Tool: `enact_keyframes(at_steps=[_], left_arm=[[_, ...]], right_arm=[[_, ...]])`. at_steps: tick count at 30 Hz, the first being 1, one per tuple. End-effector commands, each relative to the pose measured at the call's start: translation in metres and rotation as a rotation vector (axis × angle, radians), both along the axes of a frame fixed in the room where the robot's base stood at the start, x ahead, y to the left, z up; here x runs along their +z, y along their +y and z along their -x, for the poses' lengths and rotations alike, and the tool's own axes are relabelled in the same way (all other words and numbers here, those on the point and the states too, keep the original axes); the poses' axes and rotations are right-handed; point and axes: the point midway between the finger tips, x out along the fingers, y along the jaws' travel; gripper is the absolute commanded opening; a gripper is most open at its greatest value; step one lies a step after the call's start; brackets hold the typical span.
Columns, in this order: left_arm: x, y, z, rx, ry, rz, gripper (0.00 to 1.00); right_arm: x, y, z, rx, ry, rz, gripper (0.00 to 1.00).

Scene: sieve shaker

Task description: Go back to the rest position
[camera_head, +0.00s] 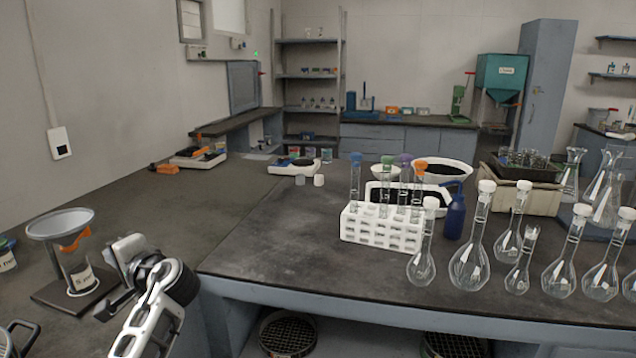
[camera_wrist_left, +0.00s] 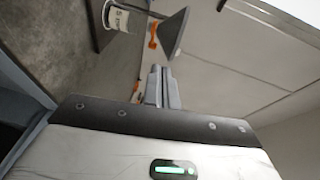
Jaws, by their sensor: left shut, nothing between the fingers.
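My left gripper (camera_head: 122,258) is at the lower left of the head view, above the bench and just right of a funnel stand. Its fingers also show in the left wrist view (camera_wrist_left: 160,72), closed together with nothing between them. My right gripper is not in view.
A white rack (camera_head: 383,232) with capped tubes stands on the dark bench (camera_head: 285,235). Several glass flasks (camera_head: 470,250) line the right front edge. A blue bottle (camera_head: 455,217) stands behind them. The bench's middle left is clear. Round sieves (camera_head: 287,335) sit on the shelf below.

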Motion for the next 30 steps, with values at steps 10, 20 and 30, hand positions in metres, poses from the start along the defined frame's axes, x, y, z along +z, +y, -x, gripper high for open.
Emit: enact_keyframes(at_steps=[10, 20, 30], left_arm=[[-0.121, -0.058, 0.028, -0.28, 0.014, 0.263, 0.0], [-0.252, -0.195, 0.166, -0.578, -0.072, 0.979, 0.0], [-0.244, -0.267, 0.275, -0.531, -0.256, 1.544, 0.0]], right_arm=[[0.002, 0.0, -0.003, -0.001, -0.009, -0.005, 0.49], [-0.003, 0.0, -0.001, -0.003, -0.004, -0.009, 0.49], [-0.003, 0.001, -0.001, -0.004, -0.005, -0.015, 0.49]])
